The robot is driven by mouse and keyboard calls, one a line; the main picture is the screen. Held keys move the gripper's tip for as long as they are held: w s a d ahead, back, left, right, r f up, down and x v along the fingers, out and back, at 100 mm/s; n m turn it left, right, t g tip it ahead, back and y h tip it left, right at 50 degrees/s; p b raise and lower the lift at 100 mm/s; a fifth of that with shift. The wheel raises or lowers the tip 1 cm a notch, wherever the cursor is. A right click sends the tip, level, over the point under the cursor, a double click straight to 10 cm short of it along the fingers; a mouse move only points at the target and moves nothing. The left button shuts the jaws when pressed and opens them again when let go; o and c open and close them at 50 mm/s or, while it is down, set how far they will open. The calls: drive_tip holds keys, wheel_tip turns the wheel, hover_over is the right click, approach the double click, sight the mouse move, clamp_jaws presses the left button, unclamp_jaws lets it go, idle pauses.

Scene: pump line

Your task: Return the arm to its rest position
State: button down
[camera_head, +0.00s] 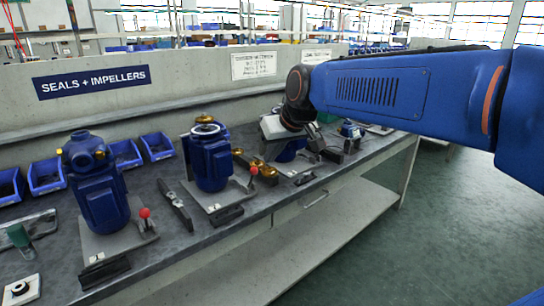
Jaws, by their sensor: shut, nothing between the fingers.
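My blue arm reaches in from the right edge, across the upper right of the head view, and out over the bench. Its dark wrist is bent downward. My gripper (331,155) hangs low over the workbench (240,222), near its front edge. It is small and dark in this view, and its fingers look shut with nothing between them. A blue pump (290,152) stands just behind and left of it, partly hidden by my wrist. I cannot tell whether the gripper touches anything.
Two blue pumps on grey plates stand to the left, one in the middle (210,160) and one nearer (103,200). Blue bins (47,176) line the back wall below a "SEALS + IMPELLERS" sign (91,82). The floor (440,220) right of the bench is clear.

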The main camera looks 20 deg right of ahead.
drive_tip(key=s+d+f, duration=0.1)
drive_tip(key=s+f, duration=0.4)
drive_tip(key=s, duration=0.3)
drive_tip(key=s+d+f+m+g+h, duration=0.1)
drive_tip(key=s+f, duration=0.4)
drive_tip(key=s, duration=0.3)
drive_tip(key=s+d+f+g, duration=0.1)
drive_tip(key=s+f, duration=0.4)
drive_tip(key=s, duration=0.3)
drive_tip(key=shift+d+f, duration=0.2)
drive_tip(key=shift+d, duration=0.15)
drive_tip(key=shift+s, duration=0.1)
